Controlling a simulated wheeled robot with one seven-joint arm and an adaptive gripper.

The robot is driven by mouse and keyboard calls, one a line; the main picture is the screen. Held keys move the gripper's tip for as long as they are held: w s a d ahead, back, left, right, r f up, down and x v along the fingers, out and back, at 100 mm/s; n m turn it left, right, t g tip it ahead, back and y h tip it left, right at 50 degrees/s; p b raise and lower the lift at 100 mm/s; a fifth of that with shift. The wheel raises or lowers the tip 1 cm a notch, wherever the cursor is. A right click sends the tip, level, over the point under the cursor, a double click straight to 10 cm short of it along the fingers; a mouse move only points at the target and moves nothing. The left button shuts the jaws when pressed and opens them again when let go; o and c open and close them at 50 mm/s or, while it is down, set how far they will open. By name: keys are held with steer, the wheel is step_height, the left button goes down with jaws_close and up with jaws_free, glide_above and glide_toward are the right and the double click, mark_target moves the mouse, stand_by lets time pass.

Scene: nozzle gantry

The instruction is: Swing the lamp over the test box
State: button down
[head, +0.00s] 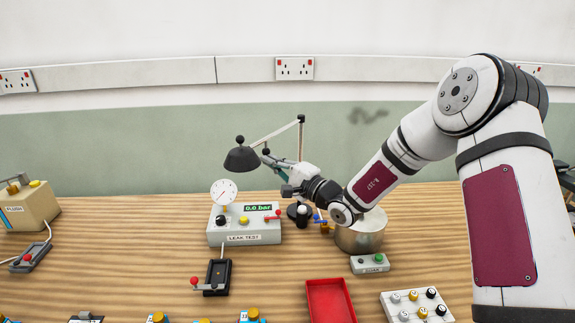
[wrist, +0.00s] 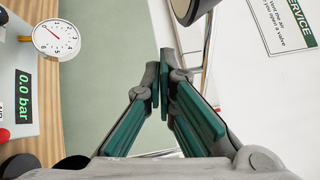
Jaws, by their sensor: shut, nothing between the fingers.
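The lamp has a dark shade (head: 242,159) with a knob on top, on a thin jointed arm (head: 277,132). In the head view the shade appears above the back of the grey LEAK TEST box (head: 218,236); its depth over the box I cannot tell. The box has a dial gauge (head: 224,192) and a 0.0 bar display. My gripper (head: 265,158) is shut and empty, just right of the shade. In the wrist view the shut fingertips (wrist: 164,78) are just below the shade (wrist: 188,8); whether they touch the lamp is unclear. My gripper and arm hide part of the lamp's lower stand.
A metal pot (head: 362,238) and a small button box (head: 370,264) stand right of the test box. A black lever pedal (head: 217,278) lies in front. A red tray (head: 330,300) and a white knob panel (head: 416,306) are nearer. Wood is clear left of the test box.

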steer(key=shift+w+a, duration=0.3)
steer(key=shift+a, duration=0.2)
steer(key=shift+w+a, duration=0.25)
steer(key=shift+a, duration=0.2)
